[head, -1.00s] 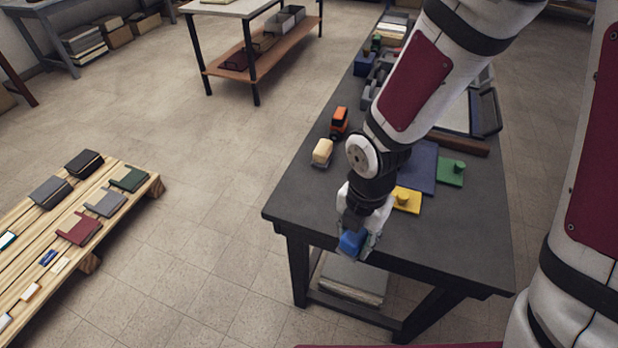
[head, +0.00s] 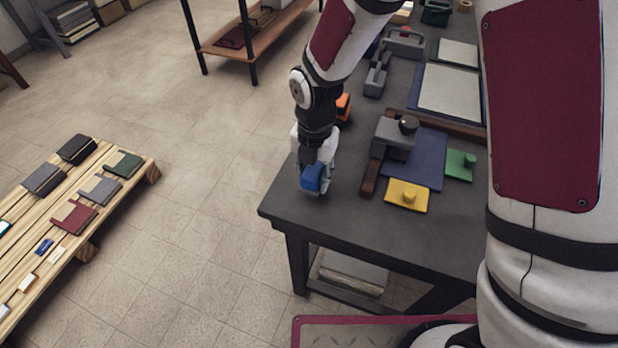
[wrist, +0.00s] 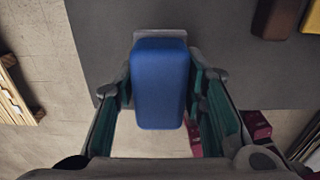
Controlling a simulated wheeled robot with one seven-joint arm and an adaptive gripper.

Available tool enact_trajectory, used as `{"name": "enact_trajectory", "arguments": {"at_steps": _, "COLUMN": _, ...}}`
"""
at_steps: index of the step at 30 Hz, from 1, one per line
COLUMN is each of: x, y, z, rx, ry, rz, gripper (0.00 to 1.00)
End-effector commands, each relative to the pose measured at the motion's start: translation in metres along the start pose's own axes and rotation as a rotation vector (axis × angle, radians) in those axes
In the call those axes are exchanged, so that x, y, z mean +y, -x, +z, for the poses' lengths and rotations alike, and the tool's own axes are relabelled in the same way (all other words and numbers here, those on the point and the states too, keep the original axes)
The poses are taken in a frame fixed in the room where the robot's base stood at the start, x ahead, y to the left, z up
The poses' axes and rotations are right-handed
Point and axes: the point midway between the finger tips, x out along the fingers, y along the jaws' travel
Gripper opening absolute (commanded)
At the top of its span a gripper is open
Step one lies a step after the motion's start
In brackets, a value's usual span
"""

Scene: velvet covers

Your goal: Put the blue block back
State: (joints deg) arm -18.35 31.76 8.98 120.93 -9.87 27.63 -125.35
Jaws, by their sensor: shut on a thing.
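The blue block (head: 312,177) is between the fingers of my gripper (head: 315,187), near the left edge of the dark table (head: 352,222). In the wrist view the blue block (wrist: 160,82) fills the middle, with teal finger pads of my gripper (wrist: 160,105) on both sides. My gripper is shut on it. A pale piece shows just beyond the block's far end in the wrist view; I cannot tell what it is. Whether the block touches the table top is unclear.
On the table are a yellow piece with a knob (head: 407,195), a green piece with a knob (head: 460,165), a blue mat (head: 428,160), a grey block with a black knob (head: 394,138) and an orange toy (head: 343,107). A wooden pallet (head: 110,195) with books stands left. The table's front is clear.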

Motion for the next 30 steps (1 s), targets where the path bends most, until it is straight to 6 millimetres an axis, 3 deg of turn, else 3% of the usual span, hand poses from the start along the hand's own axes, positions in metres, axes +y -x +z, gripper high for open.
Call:
{"name": "enact_trajectory", "arguments": {"at_steps": 3, "x": 0.012, "y": -0.002, "z": 0.009, "rx": -0.001, "ry": 0.001, "rz": 0.0, "gripper": 0.07}}
{"name": "enact_trajectory", "arguments": {"at_steps": 8, "x": 0.016, "y": -0.006, "z": 0.011, "rx": 0.001, "ry": 0.0, "rz": -0.001, "gripper": 0.07}}
{"name": "enact_trajectory", "arguments": {"at_steps": 16, "x": 0.015, "y": -0.036, "z": 0.011, "rx": 0.001, "ry": 0.001, "rz": -0.001, "gripper": 0.07}}
{"name": "enact_trajectory", "arguments": {"at_steps": 27, "x": 0.015, "y": -0.041, "z": 0.011, "rx": 0.0, "ry": 0.0, "rz": 0.0, "gripper": 0.07}}
{"name": "enact_trajectory", "arguments": {"at_steps": 28, "x": 0.015, "y": -0.041, "z": 0.011, "rx": 0.0, "ry": 0.0, "rz": 0.0, "gripper": 0.42}}
{"name": "enact_trajectory", "arguments": {"at_steps": 30, "x": 0.015, "y": -0.04, "z": 0.011, "rx": 0.0, "ry": 0.0, "rz": 0.0, "gripper": 0.57}}
